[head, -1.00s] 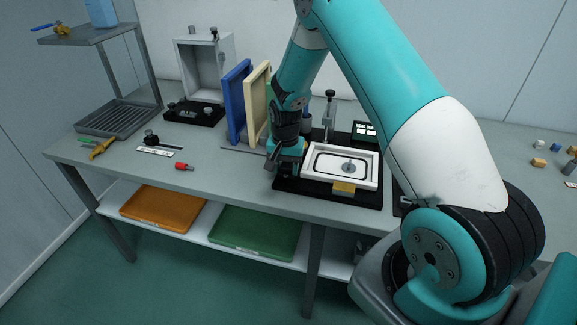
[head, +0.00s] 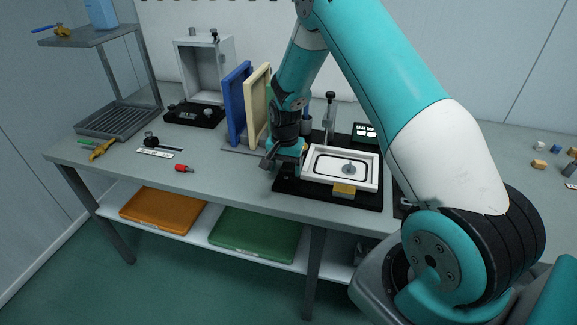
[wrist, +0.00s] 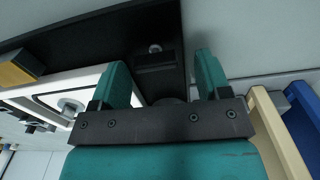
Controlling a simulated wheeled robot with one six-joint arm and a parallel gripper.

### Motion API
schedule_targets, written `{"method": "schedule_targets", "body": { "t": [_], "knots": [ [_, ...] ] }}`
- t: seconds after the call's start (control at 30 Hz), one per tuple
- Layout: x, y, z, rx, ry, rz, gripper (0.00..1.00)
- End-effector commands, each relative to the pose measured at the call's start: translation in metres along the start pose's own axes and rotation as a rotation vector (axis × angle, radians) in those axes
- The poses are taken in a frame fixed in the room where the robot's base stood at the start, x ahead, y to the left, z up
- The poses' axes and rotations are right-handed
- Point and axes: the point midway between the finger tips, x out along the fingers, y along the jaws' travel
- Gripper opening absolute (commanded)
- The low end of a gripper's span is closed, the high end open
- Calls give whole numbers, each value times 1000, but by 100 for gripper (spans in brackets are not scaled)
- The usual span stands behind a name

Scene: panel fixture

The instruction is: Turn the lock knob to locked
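My gripper (head: 273,158) is over the left end of the black base (head: 335,198) of the panel fixture. In the wrist view my gripper (wrist: 160,63) is open, its two teal fingers apart. A small black block with a round grey top (wrist: 155,48) shows between and beyond the fingertips; I see no contact. A white frame (head: 320,178) on the base surrounds a grey round knob (head: 349,168). A black knob (head: 150,138) stands by a white marked strip (head: 156,152) at left. I cannot tell which one is the lock knob.
A blue panel (head: 234,103) and a cream panel (head: 256,105) stand upright close behind my gripper. An upright post (head: 329,115) rises behind the white frame. A yellow block (head: 344,189) sits at its front. A red piece (head: 184,168) lies on open tabletop at left.

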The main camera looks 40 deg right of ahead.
Motion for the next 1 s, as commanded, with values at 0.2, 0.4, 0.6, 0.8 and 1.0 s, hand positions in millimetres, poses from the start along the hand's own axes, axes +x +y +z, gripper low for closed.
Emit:
{"method": "schedule_targets", "body": {
  "t": [0.2, 0.4, 0.6, 0.8, 1.0],
  "knots": [
    [3, 3, 3, 0, -10, 10, 72],
    [4, 4, 4, 0, -14, 13, 72],
    [-8, 4, 4, 1, -14, 14, 72],
    [-38, 3, 3, 0, -10, 9, 72],
    [-69, 2, 2, -1, -8, 7, 72]
  ]
}}
